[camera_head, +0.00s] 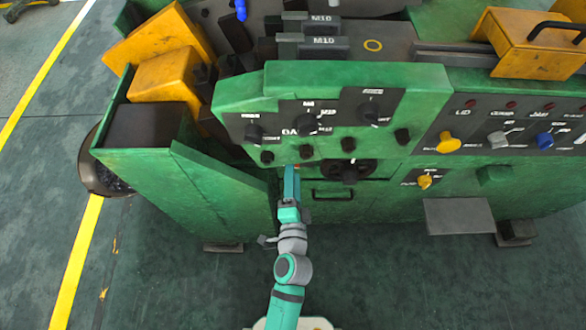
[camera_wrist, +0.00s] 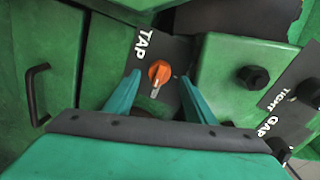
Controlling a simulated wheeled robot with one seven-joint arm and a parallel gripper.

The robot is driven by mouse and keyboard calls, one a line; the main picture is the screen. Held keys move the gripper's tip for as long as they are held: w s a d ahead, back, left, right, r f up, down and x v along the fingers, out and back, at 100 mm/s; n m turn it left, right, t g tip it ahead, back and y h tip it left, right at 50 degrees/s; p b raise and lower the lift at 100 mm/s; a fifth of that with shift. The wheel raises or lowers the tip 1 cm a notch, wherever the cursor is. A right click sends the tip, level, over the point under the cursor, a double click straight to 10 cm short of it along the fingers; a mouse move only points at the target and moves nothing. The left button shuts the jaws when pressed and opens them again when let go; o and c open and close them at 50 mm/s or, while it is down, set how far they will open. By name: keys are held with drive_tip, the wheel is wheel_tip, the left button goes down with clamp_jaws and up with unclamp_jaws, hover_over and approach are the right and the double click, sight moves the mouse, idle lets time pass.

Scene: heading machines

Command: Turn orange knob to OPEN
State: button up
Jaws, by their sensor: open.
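The orange knob (camera_wrist: 159,72) sits on a dark plate marked TAP (camera_wrist: 143,44) in the wrist view. Its pale pointer end points toward the bottom of that picture. My gripper (camera_wrist: 160,78) is open, with one teal finger on each side of the knob and gaps visible between. I cannot tell how deep the fingertips reach around it. In the head view my gripper (camera_head: 291,170) is at the green machine's front, below the dial panel, and hides most of the knob. No OPEN mark is readable.
In the wrist view a black knob (camera_wrist: 252,78) and a panel marked GAP (camera_wrist: 275,122) are at right, and a black handle (camera_wrist: 37,93) is at left. In the head view black dials (camera_head: 306,124) are above my gripper, and a round black knob (camera_head: 350,170) is to its right.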

drive_tip(key=s, duration=0.8)
drive_tip(key=shift+r, duration=0.3)
drive_tip(key=s+r+n+g, duration=0.1)
drive_tip(key=s+n, duration=1.4)
drive_tip(key=s, duration=0.4)
drive_tip(key=shift+g, duration=0.4)
drive_tip(key=shift+r, duration=0.15)
drive_tip(key=c, duration=0.5)
